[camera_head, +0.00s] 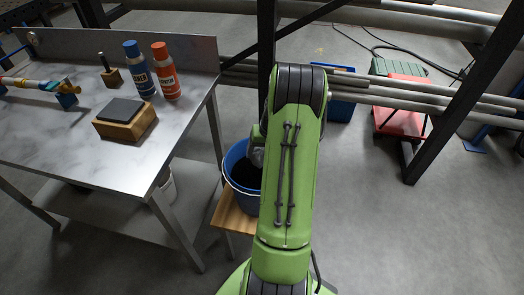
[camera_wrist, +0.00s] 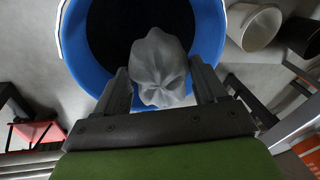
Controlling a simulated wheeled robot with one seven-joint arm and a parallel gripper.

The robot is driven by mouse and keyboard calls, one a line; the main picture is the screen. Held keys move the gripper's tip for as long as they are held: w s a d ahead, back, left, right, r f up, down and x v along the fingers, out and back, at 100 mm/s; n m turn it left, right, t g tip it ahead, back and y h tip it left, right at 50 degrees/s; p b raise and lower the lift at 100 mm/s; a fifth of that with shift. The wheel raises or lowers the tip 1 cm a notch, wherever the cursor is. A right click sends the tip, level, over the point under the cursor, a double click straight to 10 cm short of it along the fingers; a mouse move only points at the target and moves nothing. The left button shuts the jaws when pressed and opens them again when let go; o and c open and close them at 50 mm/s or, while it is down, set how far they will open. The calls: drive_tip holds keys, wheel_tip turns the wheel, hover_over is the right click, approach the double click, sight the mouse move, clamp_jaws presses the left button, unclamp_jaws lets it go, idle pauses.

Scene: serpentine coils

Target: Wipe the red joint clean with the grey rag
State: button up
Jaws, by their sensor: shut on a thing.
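My gripper (camera_wrist: 158,80) is shut on the crumpled grey rag (camera_wrist: 158,60), which sits between its two fingers in the wrist view. The rag is over the dark opening of a blue bucket (camera_wrist: 75,48); I cannot tell how far above or inside it. A pipe with coloured parts (camera_head: 42,85) lies at the left of the workbench on a blue support. It is too small to tell surely which part is the red joint.
The blue bucket (camera_head: 236,168) stands on a wooden board (camera_head: 231,214) beside the metal workbench (camera_head: 75,135). On the bench are a blue bottle (camera_head: 139,70), an orange-red bottle (camera_head: 165,72) and a wooden block with a dark top (camera_head: 125,118). A red cart (camera_head: 400,118) stands right.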

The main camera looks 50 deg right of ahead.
drive_tip(key=w+a+r+n, duration=0.2)
drive_tip(key=w+a+r, duration=0.2)
drive_tip(key=a, duration=0.7)
drive_tip(key=w+a+r+n+y, duration=0.1)
drive_tip(key=w+a+r, duration=0.3)
drive_tip(key=a, duration=0.8)
drive_tip(key=w+a+r+n, duration=0.3)
drive_tip(key=w+a+r, duration=0.1)
drive_tip(key=a, duration=0.8)
drive_tip(key=shift+n+g, duration=0.3)
drive_tip(key=shift+g, duration=0.1)
drive_tip(key=shift+w, duration=0.1)
drive_tip(key=shift+r, duration=0.1)
